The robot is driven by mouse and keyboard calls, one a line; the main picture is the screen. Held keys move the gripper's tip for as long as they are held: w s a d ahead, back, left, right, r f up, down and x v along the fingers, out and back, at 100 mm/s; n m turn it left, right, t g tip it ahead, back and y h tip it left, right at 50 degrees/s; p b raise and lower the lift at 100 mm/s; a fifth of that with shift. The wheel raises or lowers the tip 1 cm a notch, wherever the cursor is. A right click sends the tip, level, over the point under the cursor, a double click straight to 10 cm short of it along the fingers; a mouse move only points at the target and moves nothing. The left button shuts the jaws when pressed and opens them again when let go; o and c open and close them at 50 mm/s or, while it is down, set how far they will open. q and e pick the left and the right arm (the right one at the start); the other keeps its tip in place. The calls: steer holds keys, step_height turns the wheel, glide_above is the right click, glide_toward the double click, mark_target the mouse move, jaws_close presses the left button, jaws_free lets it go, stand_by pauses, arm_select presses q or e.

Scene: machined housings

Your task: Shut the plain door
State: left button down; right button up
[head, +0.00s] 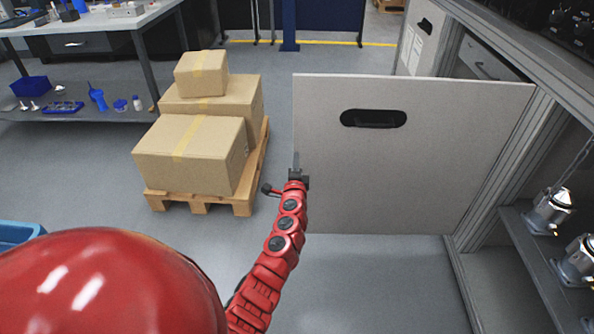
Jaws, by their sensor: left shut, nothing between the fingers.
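The plain door (400,165) is a pale grey panel with a black oval handle slot (373,118) near its top. It stands swung out open from the metal-framed cabinet (512,160) on the right. My left gripper (296,164) is shut and empty at the door's free left edge, at about mid-height. Its fingertips overlap that edge in the picture; I cannot tell whether they touch it. My right gripper is not in view.
Cardboard boxes (190,151) stand on a wooden pallet (238,199) to the left. Metal housings (549,211) stand on the cabinet shelf at right. A workbench (95,21) is at the far left. The floor (375,285) before the door is clear.

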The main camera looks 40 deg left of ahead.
mark_target(297, 140)
arm_select(q)
steer(key=b+x, duration=0.2)
steer(key=x, duration=0.4)
steer(key=shift+w+f+b, duration=0.1)
steer(key=shift+b, duration=0.25)
steer(key=shift+w+a, duration=0.3)
steer(key=shift+w, duration=0.15)
